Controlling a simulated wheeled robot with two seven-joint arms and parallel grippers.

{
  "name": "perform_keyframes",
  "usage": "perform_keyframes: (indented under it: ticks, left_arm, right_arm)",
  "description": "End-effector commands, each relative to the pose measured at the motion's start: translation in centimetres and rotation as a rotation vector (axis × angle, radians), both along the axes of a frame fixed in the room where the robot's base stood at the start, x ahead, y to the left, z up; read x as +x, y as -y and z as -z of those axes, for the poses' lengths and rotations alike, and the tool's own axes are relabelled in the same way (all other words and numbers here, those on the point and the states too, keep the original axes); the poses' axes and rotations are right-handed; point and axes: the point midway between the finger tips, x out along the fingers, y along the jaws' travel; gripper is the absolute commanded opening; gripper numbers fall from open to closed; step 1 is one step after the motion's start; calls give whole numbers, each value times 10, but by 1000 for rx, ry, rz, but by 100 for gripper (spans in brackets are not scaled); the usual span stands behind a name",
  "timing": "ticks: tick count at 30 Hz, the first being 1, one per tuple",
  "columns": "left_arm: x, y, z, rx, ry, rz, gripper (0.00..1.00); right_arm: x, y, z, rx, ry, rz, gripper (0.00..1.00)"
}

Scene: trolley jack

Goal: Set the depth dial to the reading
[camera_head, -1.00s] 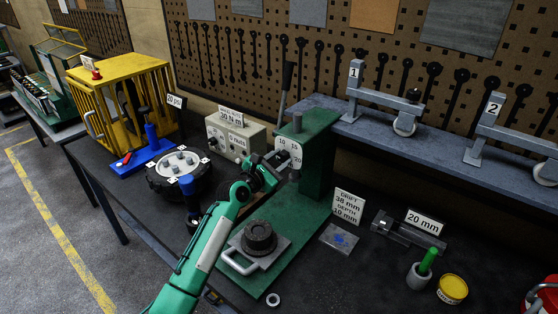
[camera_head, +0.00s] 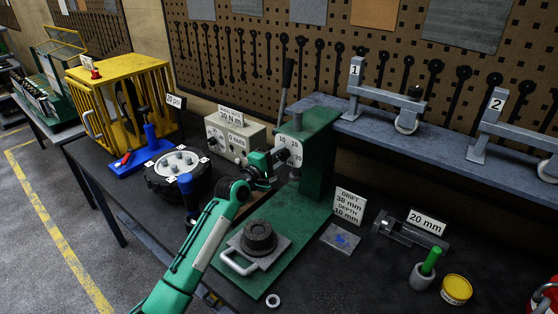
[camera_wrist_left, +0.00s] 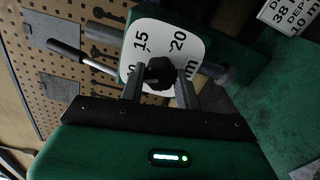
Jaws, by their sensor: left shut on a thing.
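The depth dial (camera_head: 296,146) is a white plate marked 10, 15 and 20 on the green press (camera_head: 319,150). In the left wrist view the dial plate (camera_wrist_left: 143,44) shows 15, 20 and part of "mm". Its dark knob (camera_wrist_left: 160,73) sits between the fingertips of my left gripper (camera_wrist_left: 160,84), which is shut on it. The head view shows my left gripper (camera_head: 278,160) at the dial, hiding part of it. I cannot tell where the knob points. A card (camera_head: 349,205) reads "DRIFT 38 mm, DEPTH 10 mm". My right gripper is out of view.
A black round part (camera_head: 258,237) sits on a grey handled plate (camera_head: 278,252) on the press base. A grey shelf (camera_head: 437,135) with two numbered stands is behind. A control box (camera_head: 234,137) and a blue-handled tool (camera_head: 187,187) are to the left.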

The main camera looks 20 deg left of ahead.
Motion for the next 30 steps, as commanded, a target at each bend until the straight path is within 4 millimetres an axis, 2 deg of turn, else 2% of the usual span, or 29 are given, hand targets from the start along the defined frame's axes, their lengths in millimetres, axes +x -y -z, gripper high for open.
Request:
perform_keyframes:
  ticks: [30]
  left_arm:
    - [0, 0, 3, 910, 329, 2, 10]
  right_arm:
    - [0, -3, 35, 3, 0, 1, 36]
